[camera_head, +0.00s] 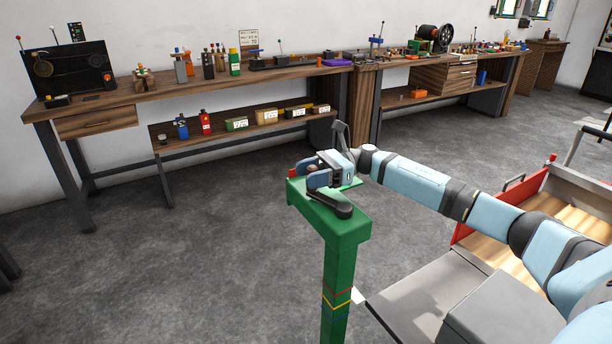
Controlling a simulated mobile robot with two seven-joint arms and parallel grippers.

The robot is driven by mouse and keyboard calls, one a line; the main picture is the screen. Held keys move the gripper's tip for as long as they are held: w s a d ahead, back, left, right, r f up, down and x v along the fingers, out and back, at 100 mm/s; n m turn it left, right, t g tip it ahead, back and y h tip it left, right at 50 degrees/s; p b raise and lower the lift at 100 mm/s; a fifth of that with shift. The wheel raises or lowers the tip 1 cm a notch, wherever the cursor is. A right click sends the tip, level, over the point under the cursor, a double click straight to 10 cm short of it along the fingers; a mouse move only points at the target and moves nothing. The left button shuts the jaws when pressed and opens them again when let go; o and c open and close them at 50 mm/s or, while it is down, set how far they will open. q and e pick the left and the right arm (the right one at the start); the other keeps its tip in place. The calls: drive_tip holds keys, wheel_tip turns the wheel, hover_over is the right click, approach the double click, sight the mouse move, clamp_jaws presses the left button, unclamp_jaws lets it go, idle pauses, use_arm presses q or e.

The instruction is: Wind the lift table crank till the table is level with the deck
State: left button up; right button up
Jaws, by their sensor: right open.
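A green post (337,262) with a flat green top stands in the middle foreground, with red, yellow and blue marks low on its front. A dark crank arm (338,207) lies on the post's top. My right gripper (318,176) is right over the top, beside the crank arm, with its jaws open. The gripper hides part of the crank, and I cannot tell whether it touches the handle. A flat grey plate (415,295) lies low to the right of the post; I cannot tell whether it is the lift table. My left gripper is not in view.
A red-sided, wood-floored bed (585,190) stands at the right, partly behind my right arm. A long wooden workbench (190,90) with tools and a lower shelf runs along the back wall. The grey floor (180,270) left of the post is clear.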

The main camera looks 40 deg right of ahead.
drive_tip(key=s+d, duration=0.2)
drive_tip(key=d, duration=1)
drive_tip(key=shift+s+d+b, duration=0.25)
drive_tip(key=shift+d+b, duration=0.1)
drive_tip(key=shift+f, duration=0.1)
